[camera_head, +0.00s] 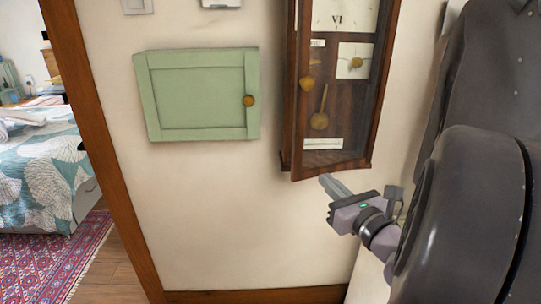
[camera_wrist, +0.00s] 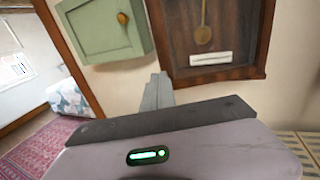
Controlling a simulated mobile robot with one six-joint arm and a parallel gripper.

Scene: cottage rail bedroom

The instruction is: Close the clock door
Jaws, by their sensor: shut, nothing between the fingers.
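The clock (camera_head: 345,115) is a dark wooden wall case with a pale dial marked VI, a brass pendulum (camera_head: 319,120) and white labels. Its framed front, the clock door (camera_head: 335,169), seems to stand slightly proud of the case at the lower left; I cannot tell exactly how far it is ajar. A brass knob (camera_head: 306,84) shows at its left side. My gripper (camera_head: 327,182) is shut and empty, just below the clock's lower edge. In the wrist view my gripper (camera_wrist: 159,82) points up at the clock's lower left corner (camera_wrist: 180,82); contact is unclear.
A green wall cabinet (camera_head: 203,95) with a round knob hangs left of the clock, its door shut. A wooden door frame (camera_head: 100,150) stands further left, with a bed (camera_head: 40,165) and red rug beyond. Dark garments hang on the right. The wall below the cabinet is clear.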

